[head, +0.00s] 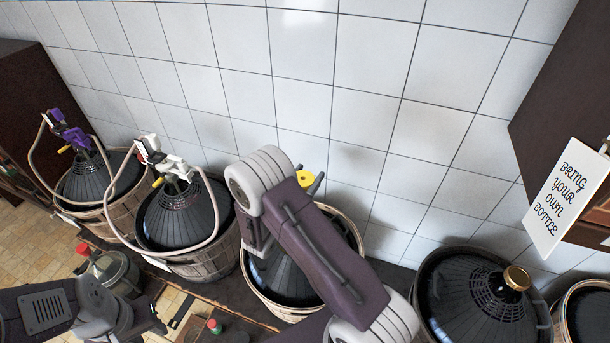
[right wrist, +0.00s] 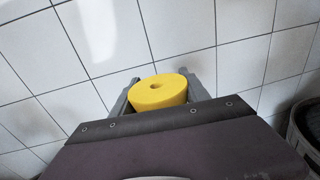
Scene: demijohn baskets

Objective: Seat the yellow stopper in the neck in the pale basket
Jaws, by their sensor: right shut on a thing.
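The yellow stopper (head: 305,181) is held between the fingers of my right gripper (head: 311,184), above and behind the pale basket (head: 351,233). In the right wrist view the stopper (right wrist: 158,92) is a thick yellow disc with a small hole in its top, gripped from both sides, with tiled wall behind it. The pale basket holds a dark, ribbed conical demijohn cover (head: 280,275). My right arm crosses in front of this basket and hides its neck, so I cannot tell how the stopper lies relative to it. My left gripper (head: 157,322) is low at the left, its fingers unclear.
Two demijohns with hoses and taps, one purple (head: 70,132) and one white (head: 165,158), stand at the left. A dark basket with a gold-capped demijohn (head: 517,278) stands at the right. A hanging sign (head: 566,195) is at the upper right. A red-topped jar (head: 115,272) is lower left.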

